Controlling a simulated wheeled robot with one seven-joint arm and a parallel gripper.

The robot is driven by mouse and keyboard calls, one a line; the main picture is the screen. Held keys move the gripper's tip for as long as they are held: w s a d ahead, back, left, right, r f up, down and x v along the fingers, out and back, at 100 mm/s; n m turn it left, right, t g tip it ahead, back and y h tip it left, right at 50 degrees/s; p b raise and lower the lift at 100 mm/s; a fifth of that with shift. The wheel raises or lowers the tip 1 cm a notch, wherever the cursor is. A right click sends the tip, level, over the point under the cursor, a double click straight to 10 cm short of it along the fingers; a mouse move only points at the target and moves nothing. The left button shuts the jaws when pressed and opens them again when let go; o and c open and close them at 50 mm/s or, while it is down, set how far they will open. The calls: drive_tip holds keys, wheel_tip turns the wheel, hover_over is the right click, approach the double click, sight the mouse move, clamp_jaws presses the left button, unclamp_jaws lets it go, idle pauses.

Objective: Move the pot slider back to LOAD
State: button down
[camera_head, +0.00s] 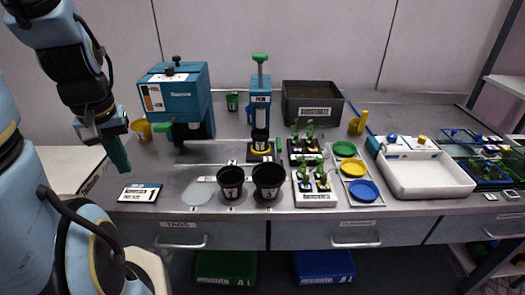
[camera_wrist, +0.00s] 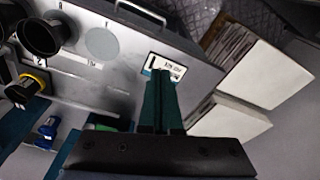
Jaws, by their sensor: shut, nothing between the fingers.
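A small black pot (camera_head: 260,138) with a yellow ring (camera_head: 262,151) below it stands at the foot of a blue press (camera_head: 260,105) with a green top handle. This seems to be the pot slider; I cannot read a LOAD mark. In the wrist view a small dark pot with a yellow band (camera_wrist: 30,88) shows at the left edge. My gripper (camera_head: 124,170), with green fingers, is shut and empty, pointing down left of the blue dispenser (camera_head: 178,95). In the wrist view the fingers (camera_wrist: 161,82) overlap the white label card (camera_wrist: 166,66), well apart from the press.
Two large black pots (camera_head: 231,182) (camera_head: 268,181) and a grey disc (camera_head: 200,193) lie along the front. A yellow cup (camera_head: 142,129) stands left of the dispenser. Seedling trays (camera_head: 316,200), coloured dishes (camera_head: 352,167) and a white tub (camera_head: 425,180) fill the right.

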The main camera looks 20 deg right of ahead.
sight(278, 156)
drive_tip(key=c, duration=1.6)
unclamp_jaws()
